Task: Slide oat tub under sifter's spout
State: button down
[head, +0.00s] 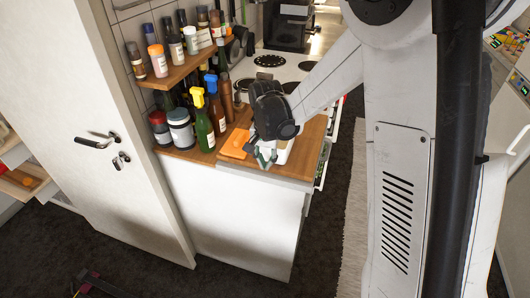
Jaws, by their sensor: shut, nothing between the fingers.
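My gripper (265,156) is over the front end of the wooden counter (235,161), pointing down. Its fingers are small in the picture and look shut, with nothing seen between them. A white object (284,152) stands on the counter just right of the fingers, partly hidden by my gripper. It may be the oat tub, but I cannot be sure. I cannot tell whether the fingers touch it. I cannot make out a sifter or its spout; my wrist and arm cover part of the counter.
An orange item (235,144) lies left of my gripper. The cooker top (266,72) is behind. A white door (95,120) stands at the left.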

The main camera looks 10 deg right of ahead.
aim_at(269, 155)
jog(key=shift+w+d+r+p, duration=0.15)
jog(key=shift+w+d, duration=0.35)
jog(key=shift+w, duration=0.25)
jog(key=shift+w+d+p, duration=0.15)
jog(key=shift+w+d, duration=0.35)
jog(key=shift+w, duration=0.25)
